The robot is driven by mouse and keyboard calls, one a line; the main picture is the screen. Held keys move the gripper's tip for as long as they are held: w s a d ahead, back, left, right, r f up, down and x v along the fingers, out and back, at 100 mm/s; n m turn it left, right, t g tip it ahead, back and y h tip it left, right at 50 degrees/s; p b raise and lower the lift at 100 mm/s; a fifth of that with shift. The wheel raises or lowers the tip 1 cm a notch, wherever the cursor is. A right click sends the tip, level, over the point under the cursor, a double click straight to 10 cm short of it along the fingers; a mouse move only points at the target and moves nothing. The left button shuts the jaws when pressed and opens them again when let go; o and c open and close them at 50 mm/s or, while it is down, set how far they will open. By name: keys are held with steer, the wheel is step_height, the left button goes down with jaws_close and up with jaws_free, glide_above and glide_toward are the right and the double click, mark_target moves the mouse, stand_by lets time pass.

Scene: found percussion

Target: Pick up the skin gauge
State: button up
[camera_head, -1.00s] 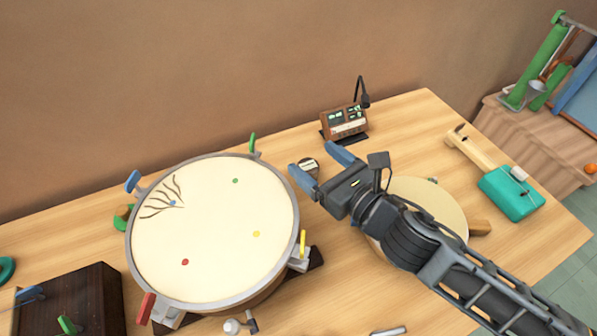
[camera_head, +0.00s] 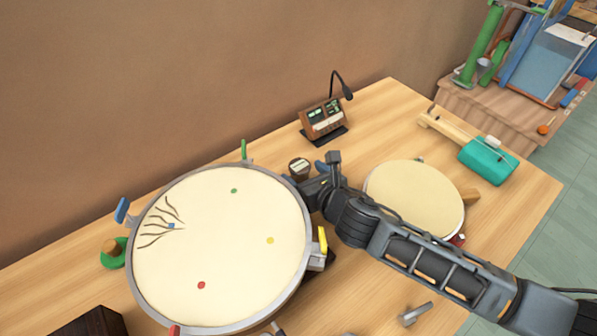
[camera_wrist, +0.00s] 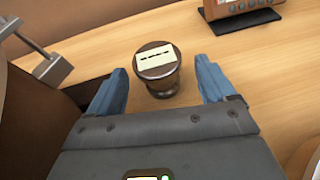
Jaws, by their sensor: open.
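The skin gauge appears to be the small dark round-topped piece with a pale label (camera_wrist: 157,62), standing upright on the table. In the head view the same piece (camera_head: 299,168) is beside the large drum's rim, partly behind my gripper. My gripper (camera_wrist: 160,92) is open in the wrist view, with a blue finger on each side of the piece's near end and clear gaps to it. In the head view my gripper (camera_head: 308,185) is mostly hidden by my own wrist.
The large drum (camera_head: 215,245) stands close on the left, the smaller drum (camera_head: 412,192) on the right. A brown device with a bent microphone (camera_head: 322,120) is behind. A teal box (camera_head: 488,160) sits at the far right. Bare table lies between the device and the small drum.

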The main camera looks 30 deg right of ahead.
mark_target(296, 167)
steer(key=shift+x, duration=2.45)
steer(key=shift+a, duration=0.1)
steer(key=shift+c, duration=0.2)
steer(key=c, duration=1.2)
